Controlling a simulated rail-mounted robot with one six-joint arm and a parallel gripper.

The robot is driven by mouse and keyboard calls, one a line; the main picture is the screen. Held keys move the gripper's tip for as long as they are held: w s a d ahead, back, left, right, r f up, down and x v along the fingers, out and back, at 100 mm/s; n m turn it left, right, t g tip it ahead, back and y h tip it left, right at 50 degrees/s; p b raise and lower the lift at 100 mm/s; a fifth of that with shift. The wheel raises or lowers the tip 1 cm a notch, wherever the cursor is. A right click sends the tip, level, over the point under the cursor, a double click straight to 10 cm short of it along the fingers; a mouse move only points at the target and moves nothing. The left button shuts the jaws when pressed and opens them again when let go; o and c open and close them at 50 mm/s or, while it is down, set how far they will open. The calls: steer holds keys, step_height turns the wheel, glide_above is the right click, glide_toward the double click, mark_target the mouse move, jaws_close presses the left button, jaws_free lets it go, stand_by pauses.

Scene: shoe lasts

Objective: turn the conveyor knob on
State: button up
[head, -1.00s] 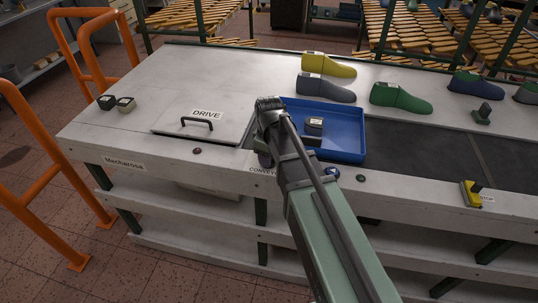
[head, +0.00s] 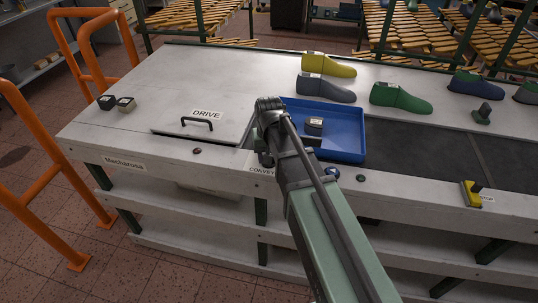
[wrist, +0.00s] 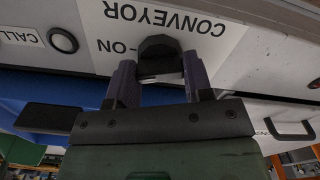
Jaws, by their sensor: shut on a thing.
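The dark conveyor knob (wrist: 160,52) shows in the wrist view on a white panel (wrist: 225,35) lettered CONVEYOR, upside down there. The letters ON stand just beside the knob. My gripper (wrist: 159,78) has its two purple fingers on either side of the knob and is shut on it. The exact angle of the knob is hard to read. In the head view my gripper (head: 264,158) is at the front edge of the bench, by the partly covered CONVEYOR label (head: 261,170). My arm hides the knob there.
A blue tray (head: 345,154) lies right beside my arm on the bench. A DRIVE cover with a black handle (head: 197,121) is to the left. A round button (wrist: 62,40) by a CALL label is near the knob. Several shoe lasts stand behind.

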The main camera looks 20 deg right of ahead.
steer(key=shift+m, duration=2.1)
steer(key=o, duration=0.9)
step_height(320, 180, up, 11)
steer(key=p, duration=1)
steer(key=shift+f+p, duration=0.1)
steer(key=shift+p, duration=0.3)
